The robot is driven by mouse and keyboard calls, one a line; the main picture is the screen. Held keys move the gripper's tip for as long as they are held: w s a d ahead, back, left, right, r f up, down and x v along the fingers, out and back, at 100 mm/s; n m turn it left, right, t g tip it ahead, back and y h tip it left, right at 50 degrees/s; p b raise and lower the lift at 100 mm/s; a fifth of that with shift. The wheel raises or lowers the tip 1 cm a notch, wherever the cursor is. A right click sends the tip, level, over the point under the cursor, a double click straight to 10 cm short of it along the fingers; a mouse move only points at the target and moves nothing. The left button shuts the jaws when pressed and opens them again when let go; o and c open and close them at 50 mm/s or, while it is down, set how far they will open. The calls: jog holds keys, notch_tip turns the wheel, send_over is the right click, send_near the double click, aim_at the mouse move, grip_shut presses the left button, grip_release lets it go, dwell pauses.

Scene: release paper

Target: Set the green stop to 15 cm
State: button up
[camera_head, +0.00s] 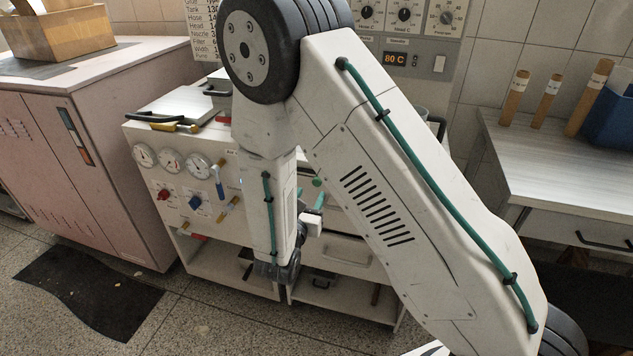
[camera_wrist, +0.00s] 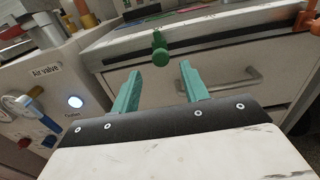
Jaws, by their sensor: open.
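The green stop (camera_wrist: 160,48) is a small green knob on the front edge of the machine, at a dark rail (camera_wrist: 215,42) in the wrist view. In the head view the green stop (camera_head: 317,182) shows as a small green spot just above my gripper. My gripper (camera_wrist: 159,80) has two teal fingers, spread apart with nothing between them. The stop is ahead of the fingertips, roughly centred between them, and looks apart from them. In the head view my gripper (camera_head: 311,205) is partly hidden by my arm. No scale marks for 15 cm can be read.
A drawer with a metal handle (camera_wrist: 236,80) is below the rail. To the left are an air valve panel with a lit button (camera_wrist: 76,101) and gauges (camera_head: 171,161). A side table (camera_head: 560,165) with brown tubes stands at the right.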

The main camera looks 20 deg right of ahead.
aim_at(316, 183)
jog(key=x, duration=0.7)
jog(key=shift+w+d, duration=0.15)
jog(key=shift+w, duration=0.05)
grip_shut()
